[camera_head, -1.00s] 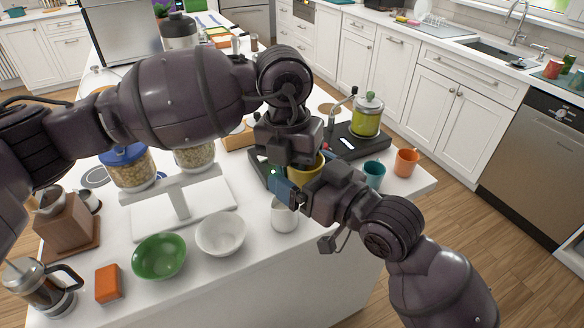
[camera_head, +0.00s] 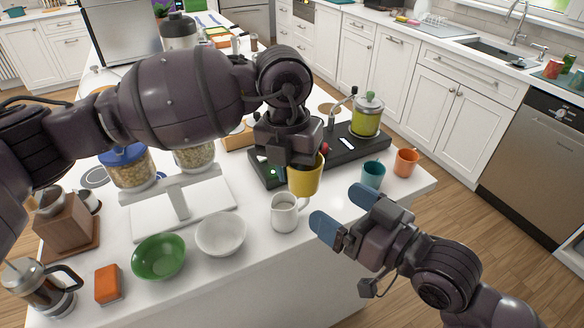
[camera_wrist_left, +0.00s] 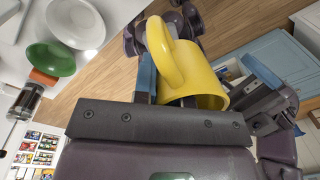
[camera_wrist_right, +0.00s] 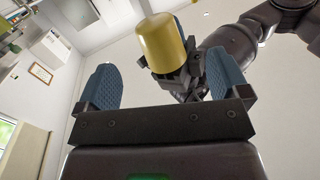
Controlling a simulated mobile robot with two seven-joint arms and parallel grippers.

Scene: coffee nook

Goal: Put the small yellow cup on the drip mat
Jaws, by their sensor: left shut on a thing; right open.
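The small yellow cup (camera_head: 304,182) is held above the counter's front part, over and behind a white jug. My left gripper (camera_head: 300,163) is shut on it, with its fingers mostly hidden in the head view. In the left wrist view the yellow cup (camera_wrist_left: 203,75) shows its handle and lies between the blue fingers. My right gripper (camera_head: 342,210) is open and empty, to the right of and below the cup. The right wrist view shows the cup (camera_wrist_right: 162,45) beyond its spread fingers. I cannot single out the drip mat; a dark slab (camera_head: 376,147) lies behind the cup, partly covered by my left arm.
The white jug (camera_head: 284,213) stands just below the held cup. A teal cup (camera_head: 373,175) and an orange cup (camera_head: 405,162) stand to the right. A green-lidded jar (camera_head: 367,116) is on the slab. White (camera_head: 221,234) and green (camera_head: 160,256) bowls stand left.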

